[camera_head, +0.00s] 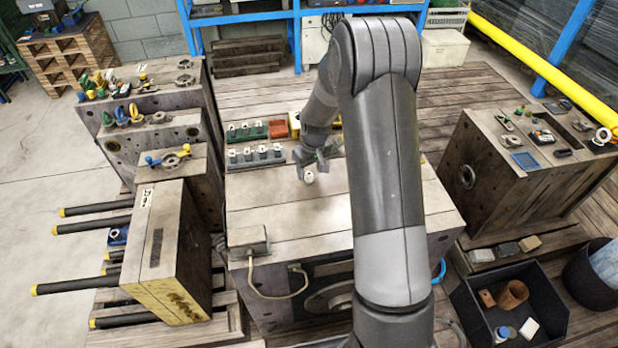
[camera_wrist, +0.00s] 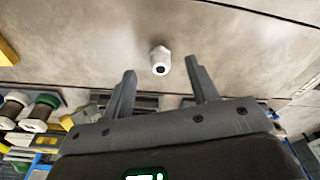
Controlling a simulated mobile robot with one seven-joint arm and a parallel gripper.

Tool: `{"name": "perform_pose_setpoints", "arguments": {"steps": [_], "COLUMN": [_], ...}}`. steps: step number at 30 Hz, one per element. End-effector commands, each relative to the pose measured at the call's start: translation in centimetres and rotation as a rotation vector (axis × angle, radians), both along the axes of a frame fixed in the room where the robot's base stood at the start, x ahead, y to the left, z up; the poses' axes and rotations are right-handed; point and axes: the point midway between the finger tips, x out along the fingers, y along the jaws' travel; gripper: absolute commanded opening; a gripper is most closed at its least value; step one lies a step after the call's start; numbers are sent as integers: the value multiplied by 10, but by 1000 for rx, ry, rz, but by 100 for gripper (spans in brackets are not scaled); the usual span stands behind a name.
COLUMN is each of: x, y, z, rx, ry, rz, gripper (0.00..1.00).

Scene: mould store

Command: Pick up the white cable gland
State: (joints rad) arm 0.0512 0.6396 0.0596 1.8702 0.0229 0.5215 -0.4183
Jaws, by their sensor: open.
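The white cable gland (camera_head: 309,177) sits on the bare wooden-looking top of the middle block (camera_head: 290,205), close to the tips of my gripper. In the wrist view the white cable gland (camera_wrist: 160,60) shows a white body with a dark hole facing the camera. My gripper (camera_head: 313,165) is above and beside it. In the wrist view my gripper (camera_wrist: 160,82) has its two fingers apart, one on each side of the gland's line, with the gland just past the fingertips. Nothing is between the fingers. I cannot tell whether a finger touches the gland.
Behind my gripper stand a grey rack (camera_head: 256,156), a green rack (camera_head: 247,132) and a red bin (camera_head: 278,128). A grey box with a cable (camera_head: 247,239) is at the front left. The block top in front of the gland is clear.

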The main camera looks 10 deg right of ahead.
Motion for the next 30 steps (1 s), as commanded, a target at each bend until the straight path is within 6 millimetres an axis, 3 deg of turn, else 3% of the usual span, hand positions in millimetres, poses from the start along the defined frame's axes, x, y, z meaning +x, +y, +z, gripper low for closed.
{"name": "perform_pose_setpoints", "arguments": {"steps": [6,16,30], "x": [6,7,7], "y": [3,3,3], "z": [-28,-33,-32], "rx": [-1,-1,0], "ry": [2,0,0], "rz": [-1,-1,-1], "gripper": [54,53,14]}}
